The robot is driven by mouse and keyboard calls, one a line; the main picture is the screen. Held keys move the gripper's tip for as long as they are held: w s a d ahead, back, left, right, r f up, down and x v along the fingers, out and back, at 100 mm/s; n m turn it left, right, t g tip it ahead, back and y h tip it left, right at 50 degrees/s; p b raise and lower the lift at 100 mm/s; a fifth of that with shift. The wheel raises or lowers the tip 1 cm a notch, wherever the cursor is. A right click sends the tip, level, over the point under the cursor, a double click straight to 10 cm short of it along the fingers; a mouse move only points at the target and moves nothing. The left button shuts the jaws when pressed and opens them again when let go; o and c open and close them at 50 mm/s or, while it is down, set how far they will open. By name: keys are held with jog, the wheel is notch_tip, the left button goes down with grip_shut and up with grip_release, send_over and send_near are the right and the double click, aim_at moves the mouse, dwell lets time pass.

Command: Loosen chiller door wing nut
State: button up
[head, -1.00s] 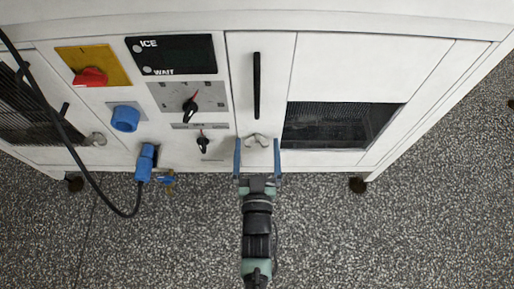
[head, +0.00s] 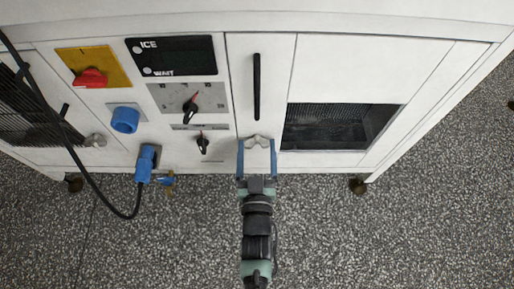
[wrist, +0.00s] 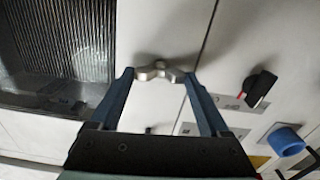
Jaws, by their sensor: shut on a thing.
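The wing nut (head: 257,141) is a small grey metal piece with two wings, low on the narrow white chiller door (head: 260,112). My gripper (head: 257,147) reaches it from below, with a blue finger on each side. The fingers are shut on the wing nut. In the wrist view the wing nut (wrist: 160,71) sits between the two blue fingertips, its wings spread toward them. The black vertical handle (head: 257,87) is above it on the same door.
Left of the door are black knobs (head: 190,110), a blue round cap (head: 125,119), a red switch (head: 90,78) and a blue plug (head: 146,163) with a black cable. A dark recessed opening (head: 335,127) lies to the right. The speckled floor (head: 380,235) in front is clear.

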jog(key=n, duration=0.4)
jog(key=shift+f+b, duration=0.1)
jog(key=shift+b, duration=0.25)
jog(key=shift+a+f+n+b, duration=0.1)
jog(key=shift+n+b, duration=2.2)
jog(key=shift+n, duration=4.1)
jog(key=o, duration=1.2)
